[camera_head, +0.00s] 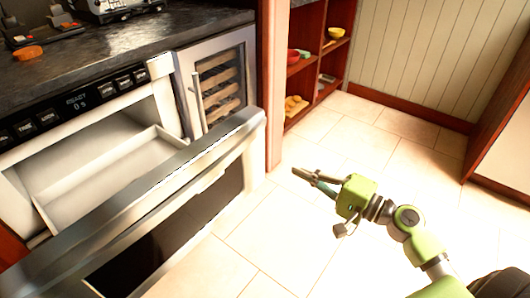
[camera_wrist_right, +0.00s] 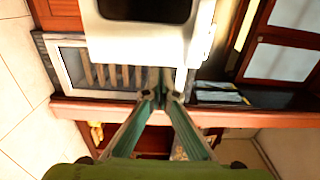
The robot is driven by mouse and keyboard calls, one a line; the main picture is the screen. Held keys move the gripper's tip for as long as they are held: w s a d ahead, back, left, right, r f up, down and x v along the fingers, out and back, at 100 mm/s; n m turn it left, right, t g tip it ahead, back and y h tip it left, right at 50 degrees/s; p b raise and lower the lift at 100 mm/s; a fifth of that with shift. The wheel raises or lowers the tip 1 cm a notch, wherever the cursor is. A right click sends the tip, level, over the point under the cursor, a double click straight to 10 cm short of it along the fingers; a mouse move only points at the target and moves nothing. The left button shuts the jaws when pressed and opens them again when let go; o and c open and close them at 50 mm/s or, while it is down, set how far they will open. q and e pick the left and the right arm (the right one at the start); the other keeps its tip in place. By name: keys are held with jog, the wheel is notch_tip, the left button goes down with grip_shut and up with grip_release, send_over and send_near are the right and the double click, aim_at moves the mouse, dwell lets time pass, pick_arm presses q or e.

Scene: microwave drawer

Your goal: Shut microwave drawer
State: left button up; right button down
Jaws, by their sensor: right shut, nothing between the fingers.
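The microwave drawer (camera_head: 190,190) is pulled out from under the counter at the left of the head view, its steel front standing well away from the cavity. The pale drawer interior (camera_head: 95,175) looks empty. In the wrist view, a pale panel with a dark window, apparently the drawer front (camera_wrist_right: 148,45), lies beyond the fingers. My right gripper (camera_head: 303,176) is to the right of the drawer, apart from it, over the floor. Its green fingers (camera_wrist_right: 162,95) meet at the tips, shut and empty. My left gripper is not in view.
A wine cooler (camera_head: 222,85) stands beside the microwave, with a vertical handle. Open shelves (camera_head: 308,70) hold bowls and food. The tiled floor (camera_head: 345,130) is clear. A wooden cabinet edge (camera_head: 505,100) stands at the far right.

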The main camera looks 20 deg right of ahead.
aim_at(256, 148)
jog(key=p+x, duration=0.1)
jog(key=x, duration=1)
jog(key=shift+w+a, duration=0.2)
jog(key=shift+w, duration=0.1)
